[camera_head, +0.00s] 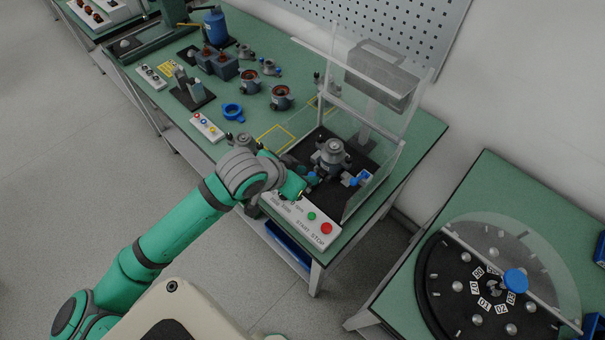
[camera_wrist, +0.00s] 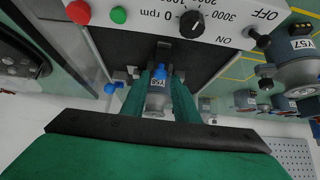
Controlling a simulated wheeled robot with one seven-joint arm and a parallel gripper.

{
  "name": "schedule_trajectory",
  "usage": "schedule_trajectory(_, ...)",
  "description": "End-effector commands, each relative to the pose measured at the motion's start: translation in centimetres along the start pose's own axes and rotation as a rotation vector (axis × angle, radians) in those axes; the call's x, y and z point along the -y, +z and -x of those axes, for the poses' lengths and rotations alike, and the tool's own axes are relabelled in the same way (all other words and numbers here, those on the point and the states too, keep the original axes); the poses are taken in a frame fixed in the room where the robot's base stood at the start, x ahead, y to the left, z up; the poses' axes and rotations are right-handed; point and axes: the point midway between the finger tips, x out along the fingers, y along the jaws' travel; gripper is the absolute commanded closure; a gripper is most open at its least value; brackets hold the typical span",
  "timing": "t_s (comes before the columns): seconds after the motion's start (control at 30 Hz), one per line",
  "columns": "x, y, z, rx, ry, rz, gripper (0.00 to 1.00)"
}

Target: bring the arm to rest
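My arm (camera_head: 175,220) reaches from the lower left to the front of the test rig on the green table. My gripper (camera_head: 302,186) is at the rig's front opening, low above the control panel (camera_head: 300,217). In the wrist view its two green fingers (camera_wrist: 161,80) stand apart with a gap between them, and it looks open and empty. In the head view this grey unit (camera_head: 331,155) stands upright on the rig's black base, apart from the gripper. The fingertips are small and partly hidden in the head view.
Clear guard panels (camera_head: 375,135) surround the rig. Blue clamp parts (camera_head: 360,178) stand beside the unit. The panel has green (camera_head: 311,216) and red (camera_head: 326,228) buttons. A blue ring (camera_head: 232,112) and several motor parts lie behind. A round fixture (camera_head: 490,280) stands on the right table.

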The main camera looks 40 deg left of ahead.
Motion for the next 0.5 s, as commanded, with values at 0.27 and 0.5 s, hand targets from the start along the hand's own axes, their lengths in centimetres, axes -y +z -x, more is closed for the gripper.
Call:
schedule_trajectory(0.27, 0.0, 0.0, -1.4, 0.000, 0.000, 0.002, 0.73)
schedule_trajectory(0.5, 0.1, 0.1, -2.0, 0.001, -0.001, 0.001, 0.73)
